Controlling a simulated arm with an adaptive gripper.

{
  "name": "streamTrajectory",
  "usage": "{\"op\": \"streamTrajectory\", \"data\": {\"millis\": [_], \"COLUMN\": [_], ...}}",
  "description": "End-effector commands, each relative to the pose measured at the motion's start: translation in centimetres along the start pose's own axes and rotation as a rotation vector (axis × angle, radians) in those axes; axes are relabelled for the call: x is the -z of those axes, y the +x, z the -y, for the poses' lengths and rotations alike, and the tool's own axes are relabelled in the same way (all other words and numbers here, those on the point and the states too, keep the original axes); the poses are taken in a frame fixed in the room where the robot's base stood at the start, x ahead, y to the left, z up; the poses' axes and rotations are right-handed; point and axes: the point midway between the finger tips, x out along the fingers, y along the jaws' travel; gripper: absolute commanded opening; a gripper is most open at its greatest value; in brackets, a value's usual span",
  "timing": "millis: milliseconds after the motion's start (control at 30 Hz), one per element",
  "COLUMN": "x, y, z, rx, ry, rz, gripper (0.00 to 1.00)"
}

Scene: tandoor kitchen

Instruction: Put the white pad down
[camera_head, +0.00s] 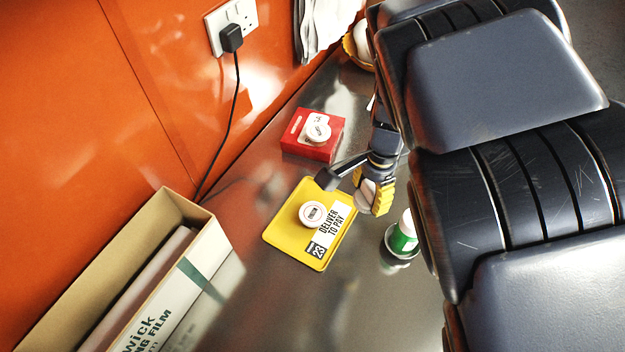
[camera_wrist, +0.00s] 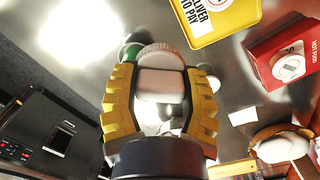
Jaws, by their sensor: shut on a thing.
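My gripper (camera_head: 375,196) is shut on a white pad (camera_head: 366,198) with a ridged round edge. In the wrist view the pad (camera_wrist: 161,84) sits between the two yellow fingers of my gripper (camera_wrist: 160,98). In the head view they are by the right edge of a yellow tray (camera_head: 283,247) labelled "Deliver to pay". Whether the pad touches the counter is hard to tell. A similar round white piece (camera_head: 311,213) lies on the tray, and another (camera_head: 317,130) lies on a red box (camera_head: 308,152). My arm hides part of the counter.
A green and white bottle (camera_head: 404,236) stands on a small dish just right of the tray. An open cardboard box (camera_head: 165,302) stands at the lower left. A black plug (camera_head: 231,38) trails its cable down the orange wall. Bare metal counter (camera_head: 275,300) lies below the tray.

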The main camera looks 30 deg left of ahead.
Motion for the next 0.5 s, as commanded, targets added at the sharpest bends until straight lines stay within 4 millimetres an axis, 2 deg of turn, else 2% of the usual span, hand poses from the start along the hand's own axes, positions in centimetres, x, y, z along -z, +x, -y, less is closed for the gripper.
{"op": "streamTrajectory", "data": {"millis": [33, 200, 300, 500], "x": [-2.3, -8.7, -11.6, -15.5], "y": [0.0, 0.2, 0.2, 0.4], "z": [2.1, 6.4, 7.8, 9.2], "rx": [0.003, 0.001, 0.001, 0.002], "ry": [-0.105, -0.370, -0.476, -0.610], "rz": [-0.004, -0.016, -0.025, -0.036], "gripper": [0.13, 0.13, 0.13, 0.13]}}
